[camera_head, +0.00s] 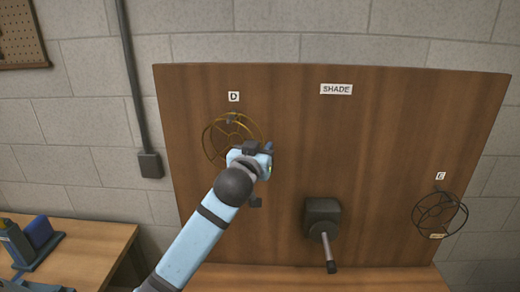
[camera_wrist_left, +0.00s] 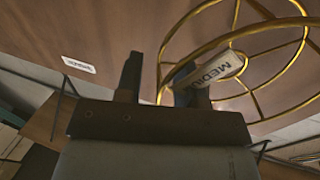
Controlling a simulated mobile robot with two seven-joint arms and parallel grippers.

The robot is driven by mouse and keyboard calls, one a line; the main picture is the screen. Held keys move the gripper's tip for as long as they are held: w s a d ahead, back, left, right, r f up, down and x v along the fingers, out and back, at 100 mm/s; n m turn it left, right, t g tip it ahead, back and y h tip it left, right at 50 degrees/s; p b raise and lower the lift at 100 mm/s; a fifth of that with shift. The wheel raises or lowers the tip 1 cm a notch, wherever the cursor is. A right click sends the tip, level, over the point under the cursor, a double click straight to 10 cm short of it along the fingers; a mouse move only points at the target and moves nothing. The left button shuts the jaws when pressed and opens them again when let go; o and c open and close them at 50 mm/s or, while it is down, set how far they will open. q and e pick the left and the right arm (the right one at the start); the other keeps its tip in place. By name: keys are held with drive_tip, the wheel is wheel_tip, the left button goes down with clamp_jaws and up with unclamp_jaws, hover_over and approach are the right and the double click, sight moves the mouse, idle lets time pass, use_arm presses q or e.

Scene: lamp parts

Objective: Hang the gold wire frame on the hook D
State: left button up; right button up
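The gold wire frame (camera_head: 207,140), a ring with spokes, is against the upright wooden board below the D label (camera_head: 234,96). A small dark piece (camera_head: 230,119) at its upper part looks like hook D; I cannot tell whether the frame bears on it. My left gripper (camera_head: 262,150) is at the frame's lower right. In the left wrist view, my left gripper (camera_wrist_left: 160,85) has its fingers apart, with the gold wire frame's rim (camera_wrist_left: 161,62) passing between them. A tag (camera_wrist_left: 222,68) reading "MEDIUM" is partly behind one finger. My right gripper is out of view.
The wooden board (camera_head: 400,110) carries a SHADE sign (camera_head: 336,89) and a dark block with a rod (camera_head: 322,215). A black wire frame (camera_head: 440,214) is at the right under another label (camera_head: 440,175). A table (camera_head: 95,235) with dark items stands at the left.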

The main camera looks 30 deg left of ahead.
use_arm(q)
drive_tip(key=v, duration=1.3)
drive_tip(key=d+f+m+g+h, duration=0.1)
drive_tip(key=d+f+m+h, duration=0.15)
drive_tip(key=f, duration=0.85)
drive_tip(key=d+f+m+g+h, duration=0.2)
drive_tip(key=d+f, duration=0.2)
drive_tip(key=f, duration=0.6)
drive_tip(key=s+d+f+g+h, duration=0.1)
drive_tip(key=s+d+f, duration=0.2)
drive_tip(key=s+f, duration=0.4)
drive_tip(key=s+d+f+g+h, duration=0.2)
drive_tip(key=s+f, duration=0.6)
drive_tip(key=f, duration=0.8)
drive_tip(key=shift+d+m+g+p, duration=0.3)
drive_tip(key=shift+d+m+p, duration=0.15)
drive_tip(key=shift+d, duration=0.25)
